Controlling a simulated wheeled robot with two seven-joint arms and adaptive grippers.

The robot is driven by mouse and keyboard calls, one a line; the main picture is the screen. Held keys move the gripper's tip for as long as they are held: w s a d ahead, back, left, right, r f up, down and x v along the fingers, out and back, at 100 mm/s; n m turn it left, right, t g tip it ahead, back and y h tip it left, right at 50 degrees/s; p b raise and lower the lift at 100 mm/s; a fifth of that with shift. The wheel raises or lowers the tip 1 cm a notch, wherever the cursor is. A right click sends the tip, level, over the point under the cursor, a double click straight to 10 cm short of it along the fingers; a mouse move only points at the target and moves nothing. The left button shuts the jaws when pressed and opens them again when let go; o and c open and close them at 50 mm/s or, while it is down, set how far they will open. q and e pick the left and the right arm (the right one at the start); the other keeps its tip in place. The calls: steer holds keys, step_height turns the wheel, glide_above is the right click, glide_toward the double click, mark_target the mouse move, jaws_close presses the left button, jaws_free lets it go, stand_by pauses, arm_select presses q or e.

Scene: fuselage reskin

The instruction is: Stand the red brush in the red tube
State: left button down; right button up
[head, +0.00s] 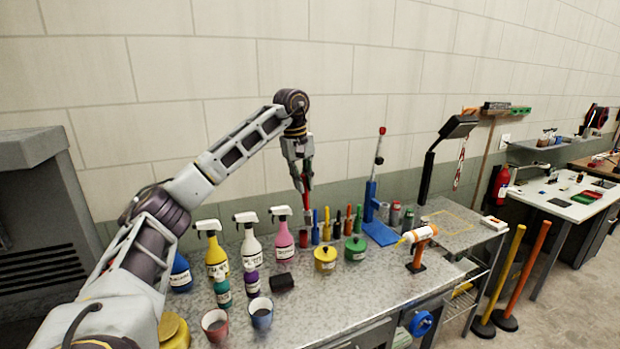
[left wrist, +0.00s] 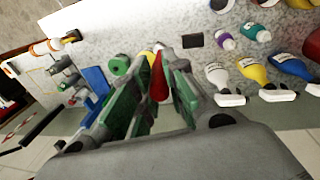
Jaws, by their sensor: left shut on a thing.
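My left gripper (head: 305,183) hangs over the back of the metal bench and points down. It is shut on the red brush (head: 306,174), which is upright between its fingers. In the left wrist view the red brush (left wrist: 159,82) shows between the green-padded fingers (left wrist: 150,95). A small red tube (head: 303,238) stands on the bench below the gripper, at the left end of a row of coloured tubes and brushes. The brush's lower end appears close above the tube; I cannot tell whether it touches. My right gripper is not in view.
Spray bottles (head: 283,235) stand left of the red tube. A blue tube (head: 315,236) and a yellow brush (head: 326,226) stand close on its right. The bench's front middle is clear.

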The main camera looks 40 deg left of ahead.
arm_select(q)
steer(key=shift+s+a+f+n, duration=0.1)
steer(key=shift+s+a+n, duration=0.05)
steer(key=shift+s+n, duration=0.65)
steer(key=shift+w+n, duration=0.1)
steer(key=shift+n, duration=0.4)
